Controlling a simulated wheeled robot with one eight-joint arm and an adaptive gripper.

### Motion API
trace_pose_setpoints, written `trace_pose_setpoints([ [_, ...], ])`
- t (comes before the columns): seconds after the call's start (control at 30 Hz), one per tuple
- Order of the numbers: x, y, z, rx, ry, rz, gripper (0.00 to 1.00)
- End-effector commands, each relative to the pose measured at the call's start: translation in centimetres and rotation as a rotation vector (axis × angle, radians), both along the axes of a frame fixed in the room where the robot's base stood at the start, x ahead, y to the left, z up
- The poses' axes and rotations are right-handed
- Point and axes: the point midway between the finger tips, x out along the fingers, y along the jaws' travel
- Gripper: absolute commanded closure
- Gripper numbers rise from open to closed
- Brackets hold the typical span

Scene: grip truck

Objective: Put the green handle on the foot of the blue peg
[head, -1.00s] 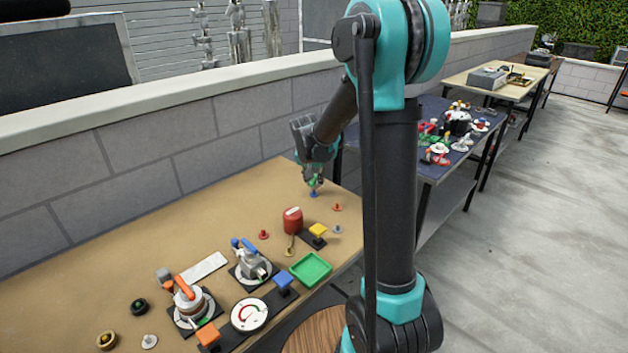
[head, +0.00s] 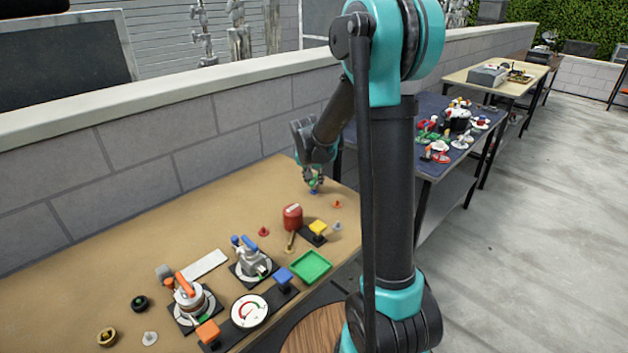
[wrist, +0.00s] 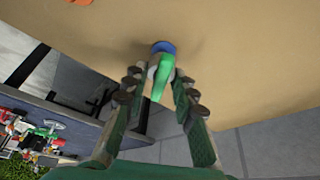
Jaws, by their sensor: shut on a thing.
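My gripper (wrist: 158,88) is shut on the green handle (wrist: 162,78), which shows between the fingertips in the wrist view. The blue peg's foot (wrist: 163,47) is a round blue disc just beyond the handle's far end in the wrist view. The handle's end overlaps the disc in the picture; I cannot tell whether it is seated there. In the head view my gripper (head: 314,178) points down at the table's far right part, just above the blue foot (head: 314,192). My fingers largely hide the handle in that view.
A green tray (head: 311,266) and a yellow block (head: 318,227) lie nearer. A brick wall (head: 225,145) runs behind the table (head: 215,220).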

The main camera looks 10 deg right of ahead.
Motion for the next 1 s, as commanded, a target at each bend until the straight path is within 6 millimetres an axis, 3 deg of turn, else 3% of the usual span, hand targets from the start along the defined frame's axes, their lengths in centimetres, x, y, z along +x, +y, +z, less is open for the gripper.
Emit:
trace_pose_setpoints([
  [1.0,0.0,0.0,-1.2,0.000,0.000,0.000,1.00],
])
